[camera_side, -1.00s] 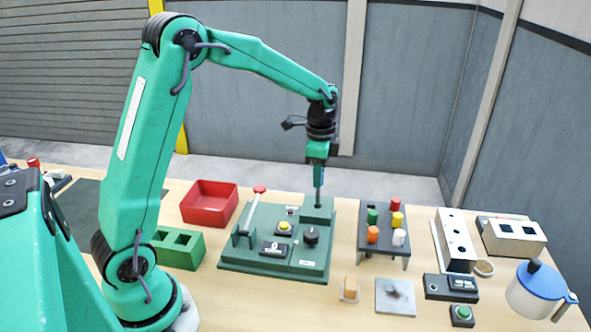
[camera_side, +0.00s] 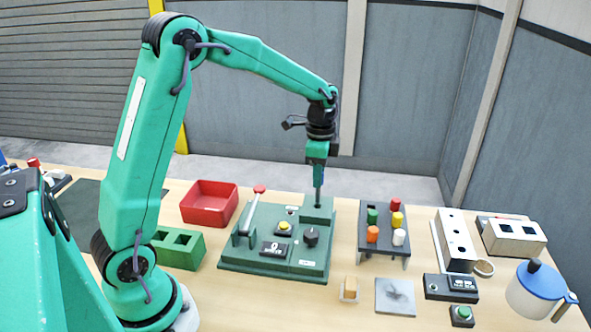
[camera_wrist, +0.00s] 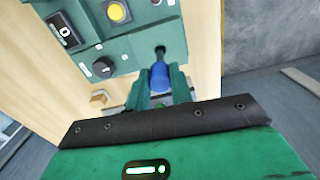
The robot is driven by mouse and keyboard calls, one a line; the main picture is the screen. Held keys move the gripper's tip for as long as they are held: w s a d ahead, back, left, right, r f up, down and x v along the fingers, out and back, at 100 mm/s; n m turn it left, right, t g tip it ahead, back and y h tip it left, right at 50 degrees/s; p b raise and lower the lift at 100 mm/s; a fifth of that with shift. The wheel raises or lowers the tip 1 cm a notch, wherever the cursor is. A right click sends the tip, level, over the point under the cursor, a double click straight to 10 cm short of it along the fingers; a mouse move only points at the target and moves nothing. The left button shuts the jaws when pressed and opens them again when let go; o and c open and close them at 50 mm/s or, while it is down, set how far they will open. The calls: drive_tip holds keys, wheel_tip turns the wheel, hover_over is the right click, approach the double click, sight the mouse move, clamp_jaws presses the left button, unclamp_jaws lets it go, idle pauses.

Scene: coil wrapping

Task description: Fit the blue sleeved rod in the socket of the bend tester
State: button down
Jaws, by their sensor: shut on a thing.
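The blue sleeved rod (camera_wrist: 160,76) is held between the two green fingers of my gripper (camera_wrist: 161,84) in the wrist view. Its thin dark end points away from the fingers, at the raised green socket block of the bend tester. In the side view my gripper (camera_side: 318,178) points straight down over that socket block (camera_side: 318,211), with the rod upright below it. The rod's lower end meets the block's top; how deep it sits in the hole I cannot tell. The green bend tester (camera_side: 262,264) carries a red-knobbed lever, a yellow button, a black dial and a display.
A rack (camera_side: 385,253) of coloured pegs stands close to the right of the tester. A red bin (camera_side: 208,203) and a green block with square holes (camera_side: 180,247) are on the left. A blue-and-white jug (camera_side: 534,292) stands at the far right.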

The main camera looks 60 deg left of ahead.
sight(317, 202)
drive_tip(key=shift+f, duration=3.05)
idle(0.5)
drive_tip(key=c, duration=1.2)
unclamp_jaws()
drive_tip(key=shift+o, duration=0.2)
drive_tip(key=shift+r, duration=0.1)
drive_tip(key=shift+r, duration=3.8)
